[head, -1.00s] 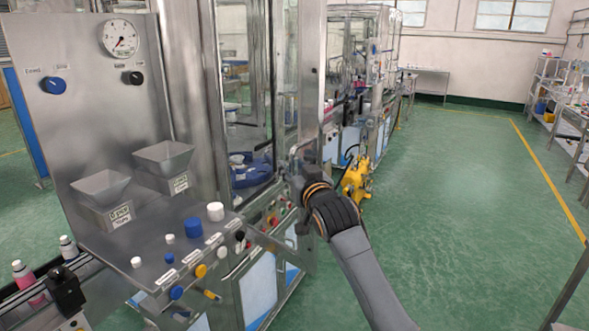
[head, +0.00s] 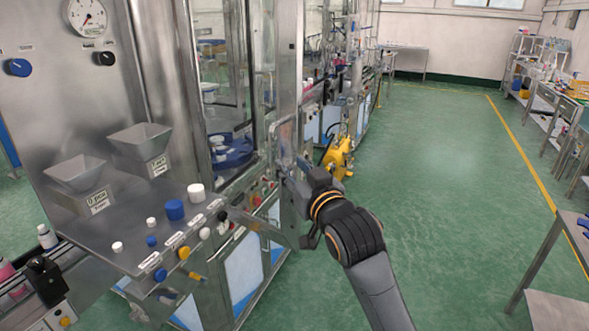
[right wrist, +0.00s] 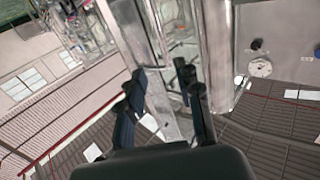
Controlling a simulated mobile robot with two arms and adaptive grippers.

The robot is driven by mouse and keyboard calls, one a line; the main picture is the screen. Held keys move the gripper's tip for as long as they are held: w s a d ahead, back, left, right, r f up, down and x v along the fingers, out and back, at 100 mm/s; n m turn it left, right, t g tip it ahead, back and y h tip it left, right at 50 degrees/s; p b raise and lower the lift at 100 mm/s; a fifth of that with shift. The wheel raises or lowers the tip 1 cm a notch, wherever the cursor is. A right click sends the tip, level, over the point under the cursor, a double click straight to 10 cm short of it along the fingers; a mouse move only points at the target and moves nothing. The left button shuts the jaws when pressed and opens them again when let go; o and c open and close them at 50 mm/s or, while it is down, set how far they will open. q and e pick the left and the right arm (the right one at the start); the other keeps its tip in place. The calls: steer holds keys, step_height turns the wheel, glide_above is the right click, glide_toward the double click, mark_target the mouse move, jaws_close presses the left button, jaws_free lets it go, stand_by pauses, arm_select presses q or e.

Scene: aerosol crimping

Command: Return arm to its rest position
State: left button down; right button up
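My right arm reaches in from the lower right in the head view. Its gripper (head: 285,165) is close to the glazed metal frame (head: 287,75) of the crimping machine, in front of its open side. In the right wrist view the two dark fingers (right wrist: 160,88) stand apart with nothing held between them. A metal post and clear panel (right wrist: 150,60) show beyond the fingers; I cannot tell whether they touch. My left gripper is not in view.
The machine's control panel with coloured buttons and knobs (head: 175,210) and two hoppers (head: 75,173) (head: 140,138) lie left. A yellow device (head: 338,157) stands behind my arm. Green floor (head: 450,180) is free on the right, with a metal table (head: 560,250) at the right edge.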

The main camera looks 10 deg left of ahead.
steer(key=shift+s+d, duration=0.1)
steer(key=shift+s, duration=0.1)
